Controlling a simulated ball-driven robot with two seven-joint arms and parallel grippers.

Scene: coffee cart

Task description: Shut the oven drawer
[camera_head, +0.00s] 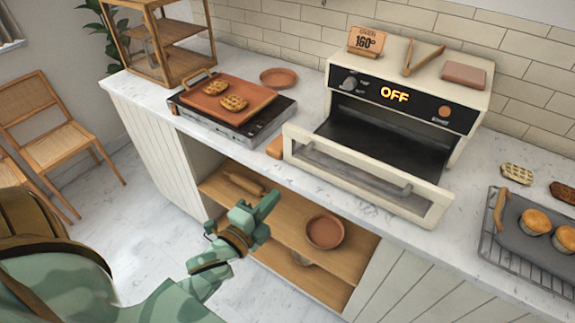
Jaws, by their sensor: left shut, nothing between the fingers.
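The cream oven (398,110) stands on the counter, with a dark front panel reading OFF. Its drawer (365,169) is pulled out toward me, with a cream front frame, a glass pane and a bar handle (410,187). The dark oven cavity (385,143) shows behind the drawer front. My left gripper (268,203) is green, shut and empty. It is in front of the open shelf, left of and lower in the picture than the drawer front, apart from it. My right gripper is not in view.
A griddle (228,98) with two waffles sits left of the oven, near a wooden rack (165,45). A wire tray (530,255) with muffins is at the right. The shelf below holds a terracotta bowl (325,231). Chairs (58,140) stand at the left.

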